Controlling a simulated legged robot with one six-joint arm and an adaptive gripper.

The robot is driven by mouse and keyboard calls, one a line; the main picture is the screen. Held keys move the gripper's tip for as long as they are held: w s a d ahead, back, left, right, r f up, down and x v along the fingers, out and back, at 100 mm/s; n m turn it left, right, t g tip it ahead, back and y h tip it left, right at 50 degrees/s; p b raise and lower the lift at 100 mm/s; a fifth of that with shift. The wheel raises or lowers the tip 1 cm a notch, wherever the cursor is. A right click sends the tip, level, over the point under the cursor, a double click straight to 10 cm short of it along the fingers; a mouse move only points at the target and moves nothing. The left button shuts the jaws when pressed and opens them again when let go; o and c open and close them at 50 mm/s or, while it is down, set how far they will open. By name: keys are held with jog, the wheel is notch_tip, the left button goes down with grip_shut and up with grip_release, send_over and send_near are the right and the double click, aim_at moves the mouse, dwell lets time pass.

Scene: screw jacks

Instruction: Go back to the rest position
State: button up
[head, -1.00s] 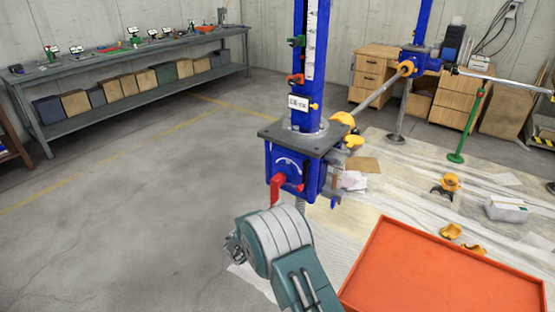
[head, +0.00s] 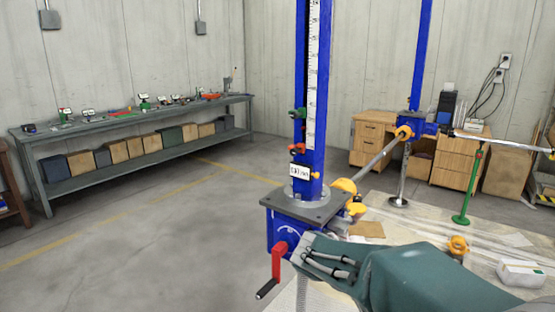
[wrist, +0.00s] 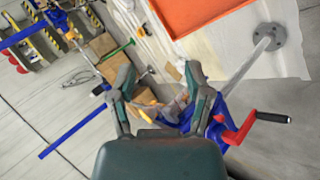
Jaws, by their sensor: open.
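The near blue screw jack (head: 318,130) stands upright in the head view, with a white scale on its column and a grey plate (head: 305,205) below it. Its red crank (head: 277,262) hangs on the front of the blue housing, black handle at the lower end.
An orange tray (wrist: 195,12) lies on the floor sheet. A second blue jack (head: 418,75) stands at the back right, near wooden drawers (head: 372,137). A grey workbench (head: 130,121) lines the left wall. The floor at left is clear.

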jog(key=s+a+r+m+t+y, duration=0.1)
jog(key=s+y, duration=0.3)
jog(key=s, duration=0.6)
jog(key=s+a+r+m+t+y, duration=0.1)
jog(key=s+a+r+y, duration=0.1)
jog(key=s, duration=0.8)
jog(key=a+y, duration=0.1)
jog(key=y, duration=0.1)
jog(key=shift+s+y, duration=0.3)
jog(key=shift+s, duration=0.05)
